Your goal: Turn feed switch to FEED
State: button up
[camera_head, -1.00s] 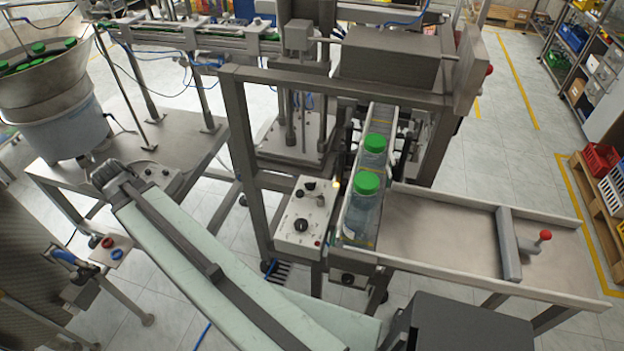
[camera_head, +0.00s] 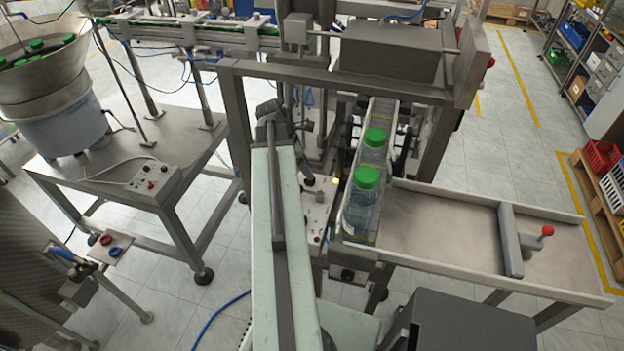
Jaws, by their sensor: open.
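A small control box (camera_head: 152,178) with a few knobs or buttons sits on the steel table below the cap bowl (camera_head: 42,75). My gripper (camera_head: 298,122) is at the far end of my arm, above and beyond the second panel, in front of the machine frame. It is open; its fingertips are hard to make out and I see nothing held.
Two green-capped bottles (camera_head: 362,205) stand in the conveyor lane right of my arm. A steel frame post (camera_head: 238,125) stands close to the left of my arm's end. A steel outfeed tray (camera_head: 440,220) lies at right.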

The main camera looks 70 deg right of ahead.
jog(key=b+x, duration=0.4)
jog(key=x, duration=0.1)
jog(key=shift+f, duration=0.35)
jog(key=shift+r, duration=0.15)
grip_shut()
jog(key=shift+d, duration=0.1)
